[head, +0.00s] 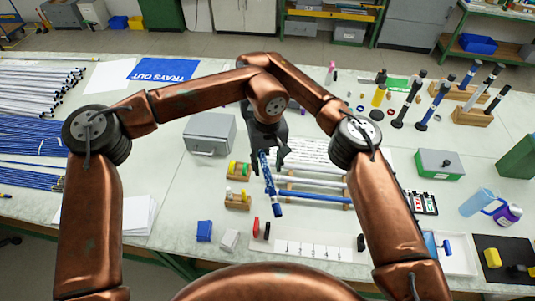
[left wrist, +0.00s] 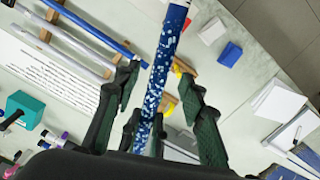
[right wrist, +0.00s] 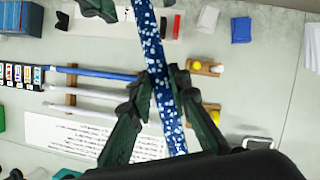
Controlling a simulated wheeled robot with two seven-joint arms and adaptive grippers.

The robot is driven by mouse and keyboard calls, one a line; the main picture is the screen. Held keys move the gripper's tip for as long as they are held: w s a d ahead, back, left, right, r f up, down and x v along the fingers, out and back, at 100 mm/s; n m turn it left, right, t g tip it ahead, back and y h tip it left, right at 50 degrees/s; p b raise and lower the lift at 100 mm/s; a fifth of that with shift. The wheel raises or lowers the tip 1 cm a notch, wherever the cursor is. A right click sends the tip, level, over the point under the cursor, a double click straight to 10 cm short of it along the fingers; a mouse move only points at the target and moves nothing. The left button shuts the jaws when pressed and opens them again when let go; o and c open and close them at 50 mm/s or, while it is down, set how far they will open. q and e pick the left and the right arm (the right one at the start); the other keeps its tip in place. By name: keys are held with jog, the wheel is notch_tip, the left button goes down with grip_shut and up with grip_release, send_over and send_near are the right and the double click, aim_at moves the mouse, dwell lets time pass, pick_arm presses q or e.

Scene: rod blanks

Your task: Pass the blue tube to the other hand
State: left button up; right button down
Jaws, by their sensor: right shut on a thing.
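The blue tube (head: 267,175), speckled with white, is held in the air above the middle of the table. It slants downward in the head view, with a plain blue lower end. My right gripper (right wrist: 160,82) is shut on the tube, which also shows in the right wrist view (right wrist: 150,42). My left gripper (left wrist: 158,72) is open, with its fingers spread either side of the tube (left wrist: 164,60) and apart from it. In the head view the two grippers overlap in front of my arms, so their fingers are hard to tell apart.
Below the tube lie a rack of white and blue rods (head: 320,196) and small wooden blocks (head: 237,201). A grey box (head: 209,132) stands to the left, a white tray (head: 335,254) in front. A green box (head: 440,163) and upright rods in stands are at right.

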pick_arm(q)
jog(key=shift+f, duration=1.5)
jog(key=shift+c, duration=0.6)
grip_shut()
pick_arm(e)
jog(key=c, duration=1.7)
grip_release()
jog(key=shift+c, duration=0.2)
